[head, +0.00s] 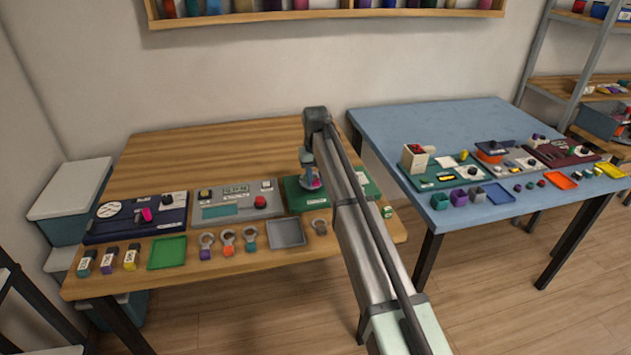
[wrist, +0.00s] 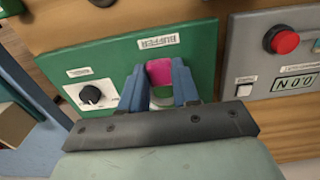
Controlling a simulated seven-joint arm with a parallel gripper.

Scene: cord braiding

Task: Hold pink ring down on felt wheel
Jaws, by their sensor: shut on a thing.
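The pink ring (wrist: 159,71) is between the two blue fingers of my gripper (wrist: 160,84) in the wrist view. The gripper is shut on it, over the green panel labelled "BUFFER" (wrist: 110,62). A pale, round part, likely the felt wheel (wrist: 162,101), shows just by the ring between the fingers; most of it is hidden by my gripper. I cannot tell whether ring and wheel touch. In the head view my gripper (head: 312,182) points down at the green panel (head: 296,198), with a bit of pink at its tips.
A black knob (wrist: 91,95) sits on the same panel. The grey panel (head: 238,202) with a red button (head: 260,202) is beside it. A grey tray (head: 286,233), several ring-shaped pieces (head: 228,242) and a green tray (head: 167,252) lie along the front. The back of the wooden table (head: 220,155) is clear.

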